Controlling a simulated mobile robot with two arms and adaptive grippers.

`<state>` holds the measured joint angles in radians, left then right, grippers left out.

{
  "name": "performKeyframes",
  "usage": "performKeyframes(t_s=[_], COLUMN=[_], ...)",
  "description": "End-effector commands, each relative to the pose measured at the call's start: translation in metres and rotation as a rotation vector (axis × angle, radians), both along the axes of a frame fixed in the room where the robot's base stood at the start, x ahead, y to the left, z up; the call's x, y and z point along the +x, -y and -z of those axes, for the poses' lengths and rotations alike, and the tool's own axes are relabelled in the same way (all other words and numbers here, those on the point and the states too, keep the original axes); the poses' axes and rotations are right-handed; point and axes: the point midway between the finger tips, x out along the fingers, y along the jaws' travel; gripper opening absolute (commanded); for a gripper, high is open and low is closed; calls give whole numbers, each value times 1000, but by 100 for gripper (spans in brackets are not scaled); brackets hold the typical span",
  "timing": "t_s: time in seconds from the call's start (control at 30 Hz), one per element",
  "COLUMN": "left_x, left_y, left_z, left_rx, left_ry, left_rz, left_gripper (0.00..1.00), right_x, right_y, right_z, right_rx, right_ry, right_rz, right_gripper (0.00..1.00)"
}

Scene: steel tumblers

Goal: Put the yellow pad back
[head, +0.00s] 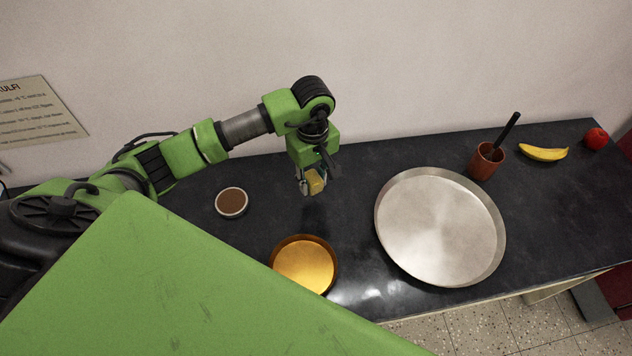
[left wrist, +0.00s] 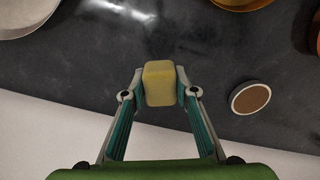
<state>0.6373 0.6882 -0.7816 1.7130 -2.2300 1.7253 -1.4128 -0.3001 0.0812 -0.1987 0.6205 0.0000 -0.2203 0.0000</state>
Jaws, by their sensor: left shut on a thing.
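My left gripper (head: 311,184) is shut on the yellow pad (head: 317,182), a small block with rounded edges. It appears to hold the pad above the dark counter, between the brown-filled dish and the big steel pan. In the left wrist view the pad (left wrist: 160,84) sits between the two fingertips, with a finger on each side. My right gripper is out of view.
The brown-filled dish (head: 231,202) stands left of the gripper. An amber dish (head: 304,265) is at the front. The big steel pan (head: 440,227) is to the right. Beyond are a terracotta cup (head: 485,163) with a dark handle, a banana (head: 543,153) and a red apple (head: 596,139).

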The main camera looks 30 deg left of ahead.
Motion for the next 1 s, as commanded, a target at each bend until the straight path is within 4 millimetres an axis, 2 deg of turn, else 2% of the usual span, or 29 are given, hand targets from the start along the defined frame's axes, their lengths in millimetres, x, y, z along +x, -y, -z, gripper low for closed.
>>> performKeyframes(t_s=[0.33,0.4,0.53,0.93,0.97,1.0], left_x=[18,15,17,18,18,17], left_y=[-1,0,0,-1,-1,-1], left_z=[23,33,48,56,56,55], left_rx=[0,-1,-2,0,0,0], left_ry=[-4,-8,-3,0,0,0], left_rz=[0,-1,1,1,1,1], left_gripper=[10,10,10,10,30,40], right_x=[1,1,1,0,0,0], right_y=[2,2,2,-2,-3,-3], right_z=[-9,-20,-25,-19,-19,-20], right_rx=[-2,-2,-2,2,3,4], right_ry=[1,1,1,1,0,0], right_rz=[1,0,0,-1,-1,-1], right_gripper=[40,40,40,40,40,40])
